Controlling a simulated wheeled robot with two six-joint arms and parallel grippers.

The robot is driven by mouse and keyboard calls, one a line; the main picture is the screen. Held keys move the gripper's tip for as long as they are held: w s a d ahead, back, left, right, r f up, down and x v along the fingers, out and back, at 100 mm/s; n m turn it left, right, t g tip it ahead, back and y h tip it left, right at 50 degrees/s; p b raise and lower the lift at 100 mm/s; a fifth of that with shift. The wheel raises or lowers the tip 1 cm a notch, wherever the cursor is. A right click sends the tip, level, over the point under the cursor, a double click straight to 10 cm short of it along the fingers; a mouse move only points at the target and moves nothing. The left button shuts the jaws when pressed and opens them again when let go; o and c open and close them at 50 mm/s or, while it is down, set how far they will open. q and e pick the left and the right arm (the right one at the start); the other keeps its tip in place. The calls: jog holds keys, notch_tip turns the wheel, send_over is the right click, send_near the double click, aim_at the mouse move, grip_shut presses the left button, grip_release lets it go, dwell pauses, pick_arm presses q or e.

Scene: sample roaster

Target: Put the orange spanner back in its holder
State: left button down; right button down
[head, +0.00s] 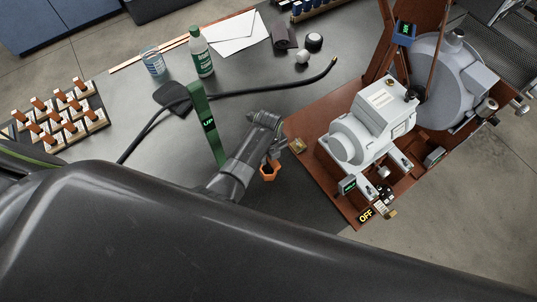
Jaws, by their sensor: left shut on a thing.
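The orange spanner (268,172) shows near the middle of the head view, with only its orange jaw end clear. My left gripper (271,155) is shut on it and holds it beside the left edge of the reddish-brown machine base. The rest of the spanner is hidden by the gripper and wrist. I cannot tell which thing is the spanner's holder. A small tan block (297,146) sits on the edge of the base, close to the right of the gripper. My right gripper is not in view.
A green upright marked UP (204,120) stands just left of my wrist. A black hose (270,88) crosses the grey table (130,95). The grey motor (365,125) stands on the brown base (312,153).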

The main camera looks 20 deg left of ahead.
pick_arm(q)
jog(key=shift+f, duration=0.45)
jog(key=c, duration=1.1)
grip_release()
notch_tip(320, 180, up, 18)
jog(key=shift+a+f, duration=0.1)
jog(key=shift+f, duration=0.15)
